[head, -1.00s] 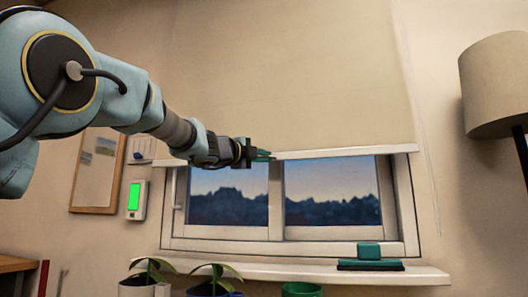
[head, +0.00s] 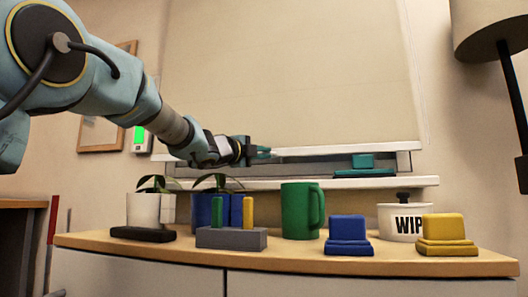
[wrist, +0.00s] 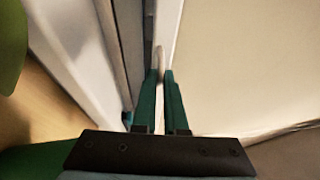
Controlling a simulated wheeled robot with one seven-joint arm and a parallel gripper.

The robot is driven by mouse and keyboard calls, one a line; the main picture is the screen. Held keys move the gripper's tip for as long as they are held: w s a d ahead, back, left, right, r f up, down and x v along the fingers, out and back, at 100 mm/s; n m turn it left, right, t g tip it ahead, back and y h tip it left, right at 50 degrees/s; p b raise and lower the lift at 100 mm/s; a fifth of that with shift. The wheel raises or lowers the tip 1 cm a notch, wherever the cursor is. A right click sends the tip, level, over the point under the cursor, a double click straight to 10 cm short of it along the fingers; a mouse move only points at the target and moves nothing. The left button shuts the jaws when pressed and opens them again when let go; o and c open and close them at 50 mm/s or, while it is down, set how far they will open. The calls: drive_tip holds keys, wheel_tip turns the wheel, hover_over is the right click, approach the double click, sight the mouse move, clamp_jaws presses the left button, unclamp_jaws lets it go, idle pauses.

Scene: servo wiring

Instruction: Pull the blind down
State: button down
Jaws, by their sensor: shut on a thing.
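The cream blind (head: 300,75) hangs over the window and covers nearly all of it. Its pale bottom bar (head: 340,150) is just above the sill, with a narrow dark strip of window (head: 310,166) showing below it. My gripper (head: 264,152) is at the bar, left of its middle. In the wrist view my gripper's teal fingers (wrist: 160,100) are closed on the bar (wrist: 167,42), with the blind's cloth (wrist: 245,70) to the right.
A teal block (head: 363,162) sits on the white sill (head: 410,181) under the bar's right part. Below, a wooden counter (head: 300,257) holds potted plants (head: 150,208), a green mug (head: 300,212), blue (head: 348,233) and yellow (head: 446,232) blocks and a white tub (head: 398,220). A lamp (head: 490,25) stands right.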

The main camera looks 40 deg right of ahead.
drive_tip(key=shift+f, duration=0.5)
drive_tip(key=shift+f, duration=0.1)
drive_tip(key=c, duration=1)
unclamp_jaws()
drive_tip(key=shift+o, duration=0.2)
drive_tip(key=shift+a+r, duration=0.1)
drive_tip(key=shift+r, duration=0.1)
drive_tip(key=v, duration=1)
drive_tip(key=shift+a, duration=0.3)
